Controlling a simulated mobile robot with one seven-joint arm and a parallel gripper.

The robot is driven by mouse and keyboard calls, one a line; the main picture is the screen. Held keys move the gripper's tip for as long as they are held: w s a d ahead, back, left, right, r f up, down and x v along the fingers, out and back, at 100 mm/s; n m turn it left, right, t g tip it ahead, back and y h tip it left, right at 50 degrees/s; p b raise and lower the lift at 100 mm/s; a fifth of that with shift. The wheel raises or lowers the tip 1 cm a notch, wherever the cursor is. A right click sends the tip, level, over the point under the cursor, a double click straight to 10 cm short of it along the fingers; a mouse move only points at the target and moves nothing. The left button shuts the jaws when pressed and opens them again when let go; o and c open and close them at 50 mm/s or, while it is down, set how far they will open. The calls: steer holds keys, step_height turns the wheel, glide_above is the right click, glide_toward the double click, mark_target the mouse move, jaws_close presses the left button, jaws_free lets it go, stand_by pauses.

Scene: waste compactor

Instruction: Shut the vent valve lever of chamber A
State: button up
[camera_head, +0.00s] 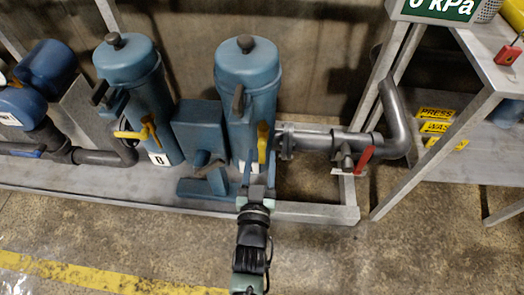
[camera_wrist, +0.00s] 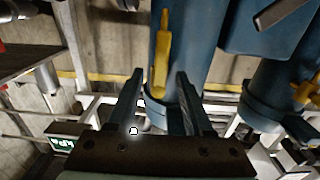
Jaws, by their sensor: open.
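Two blue chambers stand side by side: the right chamber (camera_head: 246,78) and the left chamber (camera_head: 133,68). The right chamber's front carries a yellow lever (camera_head: 263,142), roughly upright. It also shows in the wrist view (camera_wrist: 161,50), with its lower end between my fingertips. My gripper (camera_head: 258,173) is open just in front of this lever, pointing at the chamber; contact is not clear. The open fingers (camera_wrist: 160,78) show on both sides of the lever's lower end. The left chamber has a tilted yellow lever (camera_head: 149,130). The right chamber's label is mostly hidden, so its letter cannot be read.
A grey pipe (camera_head: 316,141) with a red lever (camera_head: 365,158) runs right of the right chamber. A blue box-like unit (camera_head: 200,135) stands between the chambers. A metal frame (camera_head: 410,170) stands at the right. The floor in front is clear.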

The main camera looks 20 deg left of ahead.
steer(key=shift+x, duration=1.45)
jaws_close()
stand_by(0.4)
